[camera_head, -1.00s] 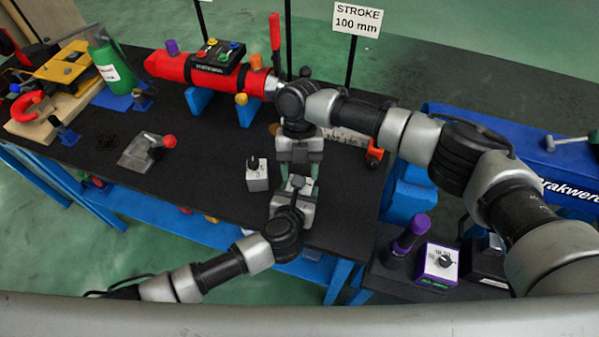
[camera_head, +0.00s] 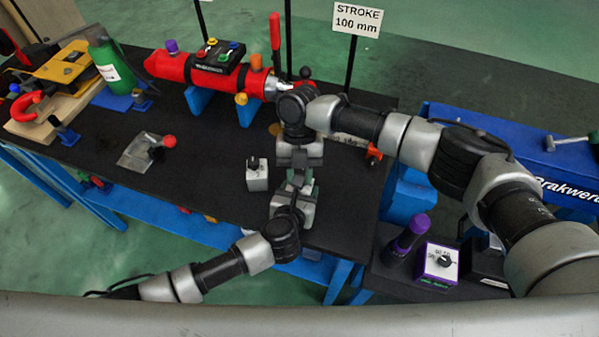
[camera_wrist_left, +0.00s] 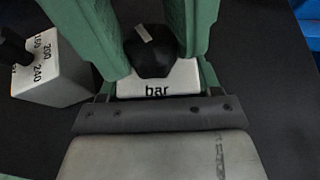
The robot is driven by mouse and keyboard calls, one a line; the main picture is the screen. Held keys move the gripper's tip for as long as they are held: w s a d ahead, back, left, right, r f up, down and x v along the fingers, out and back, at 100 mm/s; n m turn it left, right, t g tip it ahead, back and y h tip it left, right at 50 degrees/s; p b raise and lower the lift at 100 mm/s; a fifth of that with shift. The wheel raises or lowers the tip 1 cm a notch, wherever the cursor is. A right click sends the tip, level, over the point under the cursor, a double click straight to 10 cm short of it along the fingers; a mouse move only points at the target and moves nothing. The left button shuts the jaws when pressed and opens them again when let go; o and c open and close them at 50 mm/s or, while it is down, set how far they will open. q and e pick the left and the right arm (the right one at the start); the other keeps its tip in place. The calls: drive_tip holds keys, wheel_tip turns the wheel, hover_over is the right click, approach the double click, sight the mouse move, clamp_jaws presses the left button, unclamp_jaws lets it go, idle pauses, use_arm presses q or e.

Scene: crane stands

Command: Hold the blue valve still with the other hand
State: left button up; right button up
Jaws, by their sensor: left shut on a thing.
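My left gripper (camera_wrist_left: 157,90) is shut on a small white box (camera_wrist_left: 160,88) marked "bar", with a black knob (camera_wrist_left: 150,55) on top. In the head view my left gripper (camera_head: 298,192) is over the front middle of the dark bench. Two green fingers reach down beside the knob in the left wrist view; they look like those of my right gripper (camera_head: 302,176), but whether they press on it I cannot tell. A small blue knob (camera_head: 212,41) sits on a black block on the red cylinder (camera_head: 175,67). Neither gripper is near it.
A white dial box (camera_head: 257,176) stands just left of the grippers. A lever plate (camera_head: 147,151) and a green bottle (camera_head: 112,66) are further left.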

drive_tip(key=shift+d+r+m+t+y, duration=0.15)
drive_tip(key=shift+m+y, duration=0.4)
drive_tip(key=shift+m, duration=0.85)
drive_tip(key=shift+a+f+m+t+y, duration=0.15)
drive_tip(key=shift+m+y, duration=0.4)
drive_tip(key=shift+m, duration=0.85)
drive_tip(key=shift+d+r, duration=0.1)
drive_tip(key=shift+d, duration=0.05)
drive_tip(key=o, duration=0.9)
drive_tip(key=v, duration=1.2)
